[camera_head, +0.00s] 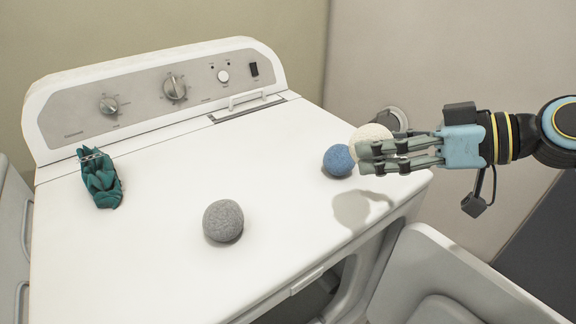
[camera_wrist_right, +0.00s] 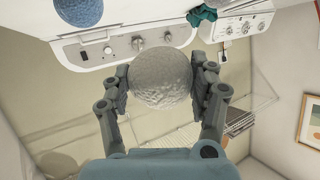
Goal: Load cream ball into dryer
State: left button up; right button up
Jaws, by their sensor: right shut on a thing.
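The cream ball (camera_head: 371,134) is held between the fingers of my right gripper (camera_head: 372,157), above the right side of the dryer top. In the right wrist view the ball (camera_wrist_right: 161,78) sits between both fingers of the gripper (camera_wrist_right: 161,84). The white dryer (camera_head: 150,230) has its front door (camera_head: 455,275) swung open at the lower right. Part of the dark opening (camera_head: 312,296) shows below the top edge; most of its inside is hidden. My left gripper is not in view.
A blue ball (camera_head: 338,160) rests on the dryer top just left of the gripper. A grey ball (camera_head: 223,221) lies near the front middle. A teal cloth bundle (camera_head: 101,180) sits at the left. The control panel (camera_head: 160,92) rises at the back.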

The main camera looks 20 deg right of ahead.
jog(key=shift+s+f+p, duration=0.1)
jog(key=shift+s+p, duration=0.45)
jog(key=shift+s, duration=0.35)
jog(key=shift+s+f, duration=0.1)
jog(key=shift+f, duration=0.1)
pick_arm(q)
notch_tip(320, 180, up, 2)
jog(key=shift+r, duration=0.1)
pick_arm(e)
jog(key=b, duration=0.2)
send_over(305, 207)
notch_tip(305, 207, down, 7)
jog(key=shift+f, duration=0.1)
notch_tip(305, 207, down, 2)
jog(key=shift+f, duration=0.15)
jog(key=shift+f+p, duration=0.2)
jog(key=shift+p, duration=0.35)
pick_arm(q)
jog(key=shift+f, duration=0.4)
pick_arm(e)
jog(key=shift+f, duration=0.35)
jog(key=shift+f, duration=0.1)
